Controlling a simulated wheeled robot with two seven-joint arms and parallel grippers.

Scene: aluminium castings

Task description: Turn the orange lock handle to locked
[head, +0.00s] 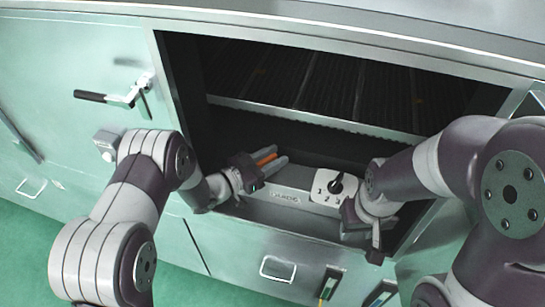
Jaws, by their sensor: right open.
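The orange lock handle (267,158) shows as a short orange strip at the front of the open cabinet bay. My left gripper (274,164) reaches in from the left with one finger on each side of the strip. The strip fills the gap between the fingers, so the gripper looks shut on it. The fingers and the gripper body hide the rest of the handle and its mount. My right gripper (362,228) is open and empty at the right of the bay's lower front, pointing down, apart from the orange handle.
A pale plate with a black knob (336,187) sits between my grippers on a grey ledge (285,197). A black-handled latch (91,96) is on the green door at left. A silver drawer handle (278,269) is below. The dark slatted bay lies behind.

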